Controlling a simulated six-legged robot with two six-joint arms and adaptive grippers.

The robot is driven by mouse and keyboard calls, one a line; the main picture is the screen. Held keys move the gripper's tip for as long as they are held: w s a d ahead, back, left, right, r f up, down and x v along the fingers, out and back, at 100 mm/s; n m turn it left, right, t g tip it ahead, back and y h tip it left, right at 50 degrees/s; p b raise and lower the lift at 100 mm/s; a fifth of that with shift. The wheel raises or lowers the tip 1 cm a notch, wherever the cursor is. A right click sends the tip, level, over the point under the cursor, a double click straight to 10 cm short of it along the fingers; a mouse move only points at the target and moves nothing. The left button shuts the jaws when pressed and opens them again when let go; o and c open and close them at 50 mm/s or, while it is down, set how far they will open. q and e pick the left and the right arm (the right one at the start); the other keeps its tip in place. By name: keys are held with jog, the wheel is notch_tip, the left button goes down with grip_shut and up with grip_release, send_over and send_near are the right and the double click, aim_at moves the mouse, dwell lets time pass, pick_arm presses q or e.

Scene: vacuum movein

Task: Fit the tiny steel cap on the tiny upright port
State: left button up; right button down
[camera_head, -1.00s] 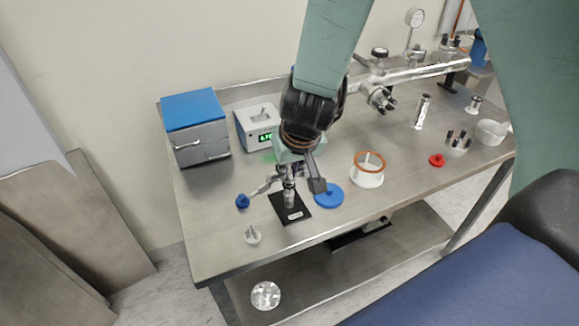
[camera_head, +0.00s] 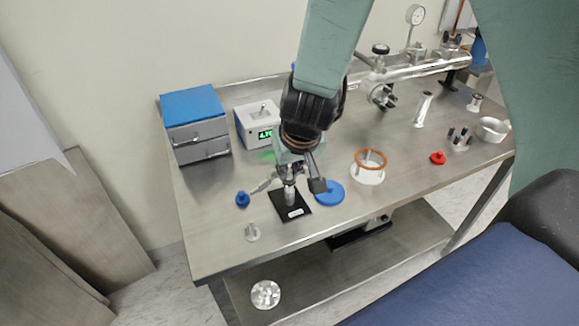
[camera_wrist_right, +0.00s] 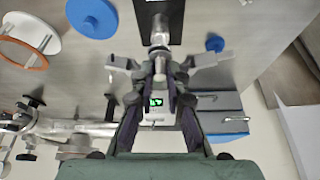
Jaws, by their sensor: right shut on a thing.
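The tiny upright steel port (camera_head: 290,197) stands on a black base plate (camera_head: 298,211) near the table's front left. It also shows in the right wrist view (camera_wrist_right: 159,24), at the top middle. My right gripper (camera_head: 289,180) is right over the port, its fingers pointing down on either side. In the wrist view my right gripper (camera_wrist_right: 163,60) is shut on the small steel cap (camera_wrist_right: 160,50), which is mostly hidden between the fingers. The cap is in line with the port's top; I cannot tell whether it is seated. My left gripper is not in view.
A blue knobbed piece (camera_head: 242,199) and a small clear-white piece (camera_head: 252,232) lie left of the plate. A blue disc (camera_head: 329,192) and a white ring with an orange seal (camera_head: 368,172) lie right. A display box (camera_head: 258,124) and a drawer unit (camera_head: 196,127) stand behind.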

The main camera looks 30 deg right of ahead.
jog(key=shift+f, duration=0.1)
dwell(0.3)
jog(key=c, duration=1.3)
grip_release()
jog(key=shift+s, duration=0.1)
